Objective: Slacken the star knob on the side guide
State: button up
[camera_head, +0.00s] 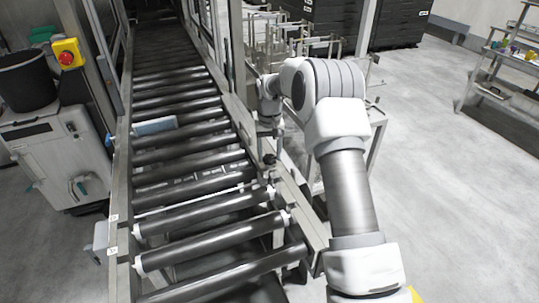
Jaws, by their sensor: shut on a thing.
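My arm reaches forward over the right side of the roller conveyor, with my gripper (270,148) pointing down at the rail there. The gripper is shut on a small dark knob (269,158), which looks like the star knob. The fingers and wrist hide part of it, and its lobes are too small to make out. The side guide (238,112) is a long grey rail along the right edge of the rollers.
A yellow box with a red button (67,54) stands at the left, near a black bucket (27,80). A shelf (497,75) stands at the right; the floor before it is clear.

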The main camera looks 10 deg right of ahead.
aim_at(270, 157)
jog(key=shift+n, duration=0.5)
jog(key=o, duration=1.4)
jog(key=shift+c, duration=0.2)
jog(key=shift+r, duration=0.15)
notch_tip(270, 157, up, 17)
jog(key=shift+r, duration=0.15)
